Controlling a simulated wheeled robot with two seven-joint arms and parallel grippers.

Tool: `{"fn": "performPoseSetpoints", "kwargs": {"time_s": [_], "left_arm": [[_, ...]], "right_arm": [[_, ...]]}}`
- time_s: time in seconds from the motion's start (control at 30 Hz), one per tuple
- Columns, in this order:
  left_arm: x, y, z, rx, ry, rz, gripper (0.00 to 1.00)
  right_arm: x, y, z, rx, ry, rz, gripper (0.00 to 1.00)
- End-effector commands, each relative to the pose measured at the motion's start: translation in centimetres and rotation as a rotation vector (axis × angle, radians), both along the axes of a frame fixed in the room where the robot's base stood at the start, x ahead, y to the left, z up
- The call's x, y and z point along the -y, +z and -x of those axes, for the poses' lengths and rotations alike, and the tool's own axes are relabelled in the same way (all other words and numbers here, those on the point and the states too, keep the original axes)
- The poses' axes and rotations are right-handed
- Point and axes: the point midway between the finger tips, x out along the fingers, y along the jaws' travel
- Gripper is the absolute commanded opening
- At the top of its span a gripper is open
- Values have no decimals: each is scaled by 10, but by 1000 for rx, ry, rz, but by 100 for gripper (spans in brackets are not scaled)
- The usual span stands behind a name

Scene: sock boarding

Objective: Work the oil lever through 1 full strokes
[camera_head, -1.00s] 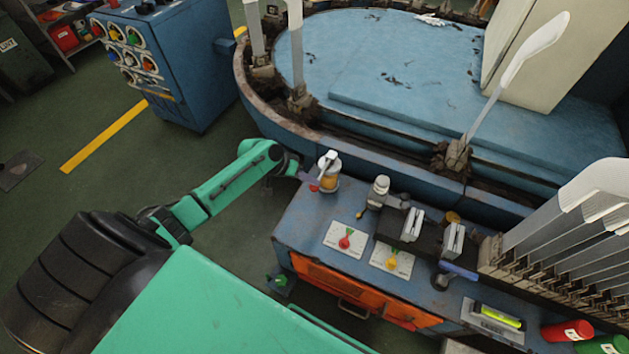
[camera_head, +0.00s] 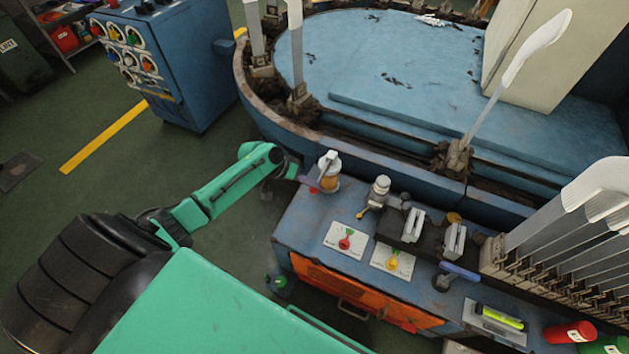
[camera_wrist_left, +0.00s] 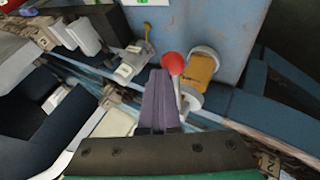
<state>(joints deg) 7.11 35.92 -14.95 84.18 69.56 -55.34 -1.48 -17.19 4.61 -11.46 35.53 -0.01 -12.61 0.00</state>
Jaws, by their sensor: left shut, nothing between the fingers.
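The oiler (camera_head: 329,182), with an amber reservoir and pale cap, stands at the left back corner of the blue bench. Its lever ends in a red knob (camera_head: 313,190) on the oiler's left side. My left gripper (camera_head: 308,180) is shut and empty, its purple fingers right at the knob. In the left wrist view, the closed fingertips (camera_wrist_left: 161,76) are beside the red knob (camera_wrist_left: 174,63), with the amber reservoir (camera_wrist_left: 200,72) just to the right. I cannot tell whether fingers and knob touch. My right gripper is not in view.
A second fitting with a yellow-tipped lever (camera_head: 360,214) stands right of the oiler. The blue machine (camera_head: 400,90) rises behind. Open floor (camera_head: 215,150) lies left of the bench.

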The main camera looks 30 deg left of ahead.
Motion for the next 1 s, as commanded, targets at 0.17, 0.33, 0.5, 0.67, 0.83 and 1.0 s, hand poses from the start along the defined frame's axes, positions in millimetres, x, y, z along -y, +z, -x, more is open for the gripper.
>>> {"fn": "performPoseSetpoints", "kwargs": {"time_s": [0.17, 0.33, 0.5, 0.67, 0.83, 1.0], "left_arm": [[0, -3, 1, -1, 0, 0, 0], [0, -5, 1, -2, 0, -1, 0], [0, -8, 1, -2, 0, -1, 0], [0, -9, 2, -2, 0, -1, 0], [0, -10, 2, -2, 0, -1, 0], [0, -10, 2, -2, 0, -1, 0]], "right_arm": [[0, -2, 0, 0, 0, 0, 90], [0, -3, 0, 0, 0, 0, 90], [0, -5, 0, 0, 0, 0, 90], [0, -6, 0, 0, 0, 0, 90], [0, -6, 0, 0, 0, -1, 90], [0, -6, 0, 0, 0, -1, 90]]}}
